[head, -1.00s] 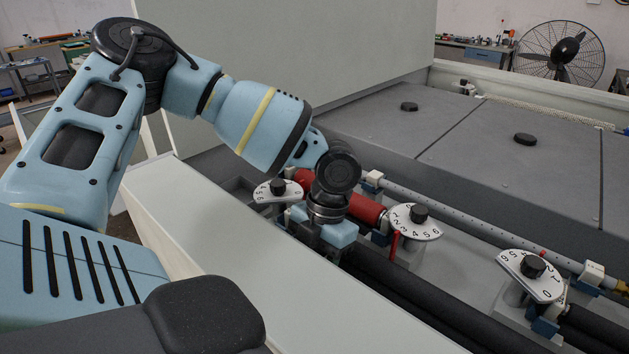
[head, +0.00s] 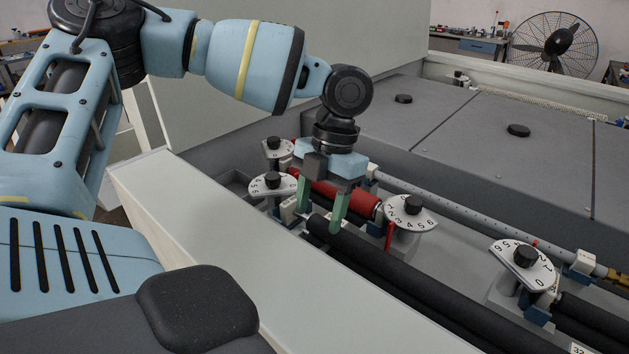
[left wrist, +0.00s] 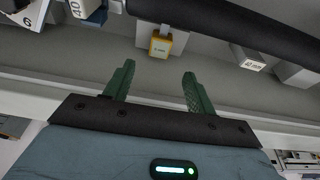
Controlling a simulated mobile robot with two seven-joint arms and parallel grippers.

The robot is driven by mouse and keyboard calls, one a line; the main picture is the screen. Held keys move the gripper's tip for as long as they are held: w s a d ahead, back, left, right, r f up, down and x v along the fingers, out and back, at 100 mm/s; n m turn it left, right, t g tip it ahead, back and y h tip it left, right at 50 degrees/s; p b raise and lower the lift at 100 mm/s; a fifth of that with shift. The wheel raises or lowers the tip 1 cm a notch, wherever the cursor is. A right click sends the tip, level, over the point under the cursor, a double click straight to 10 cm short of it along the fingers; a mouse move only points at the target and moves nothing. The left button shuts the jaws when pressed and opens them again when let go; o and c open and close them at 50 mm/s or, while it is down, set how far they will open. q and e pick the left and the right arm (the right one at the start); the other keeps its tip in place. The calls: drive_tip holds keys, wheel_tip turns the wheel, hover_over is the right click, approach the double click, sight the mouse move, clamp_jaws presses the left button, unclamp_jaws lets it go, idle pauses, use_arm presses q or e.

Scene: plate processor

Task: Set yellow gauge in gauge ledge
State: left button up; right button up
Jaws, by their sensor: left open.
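The yellow gauge (left wrist: 159,47) shows in the left wrist view, at top centre, against a small pale block (left wrist: 166,30) beside the black roller. I cannot make it out in the head view. My left gripper (head: 320,208) points down above the black rollers, near the red roller. Its green fingers are apart and empty; in the left wrist view the gripper (left wrist: 157,88) has the gauge beyond and between its fingertips, with a gap. I cannot tell for certain which part is the gauge ledge. My right gripper is not in view.
Dials (head: 410,212) with black knobs stand around the red roller (head: 345,198). Another dial (head: 522,264) is at the right. Black rollers (head: 400,285) run along the pale front wall (head: 235,235). A blue-grey block (left wrist: 90,10) and a white labelled block (left wrist: 248,60) flank the gauge.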

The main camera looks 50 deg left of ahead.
use_arm(q)
drive_tip(key=shift+v, duration=1.15)
drive_tip(key=shift+s, duration=0.1)
